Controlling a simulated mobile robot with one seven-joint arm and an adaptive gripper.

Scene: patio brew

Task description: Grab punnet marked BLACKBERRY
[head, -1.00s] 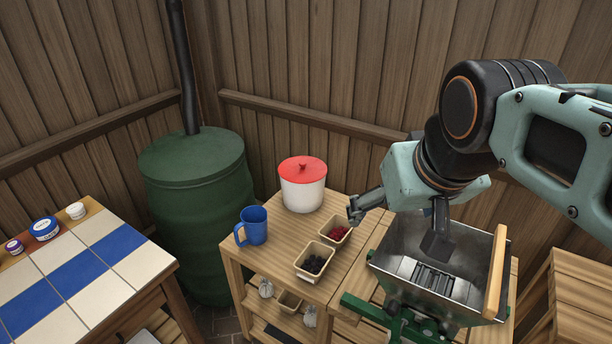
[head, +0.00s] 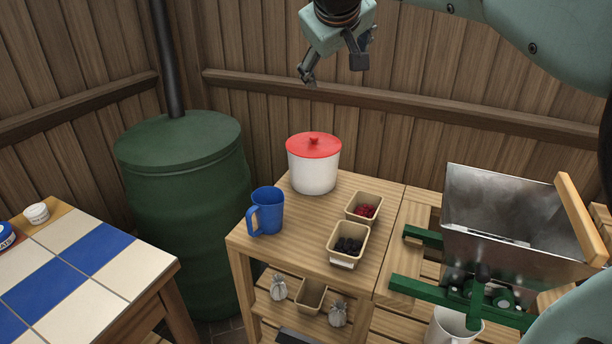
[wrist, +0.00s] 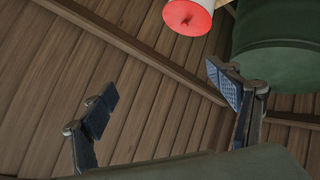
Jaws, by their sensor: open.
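A tan punnet of dark berries (head: 347,246) sits on the wooden table near its front edge, with a small pale label on its front. The label is too small to read. A second tan punnet of red berries (head: 363,208) stands just behind it. My gripper (head: 335,75) is in the air above and behind the table, well above the white pot, and away from both punnets. In the wrist view my gripper (wrist: 168,100) has its fingers wide apart with nothing between them. Neither punnet shows in the wrist view.
A white pot with a red lid (head: 314,165) and a blue mug (head: 266,212) stand left of the punnets. A metal hopper (head: 515,220) with green framework is at the right. An empty tan punnet (head: 311,296) sits on the shelf below. A green barrel (head: 185,200) stands left.

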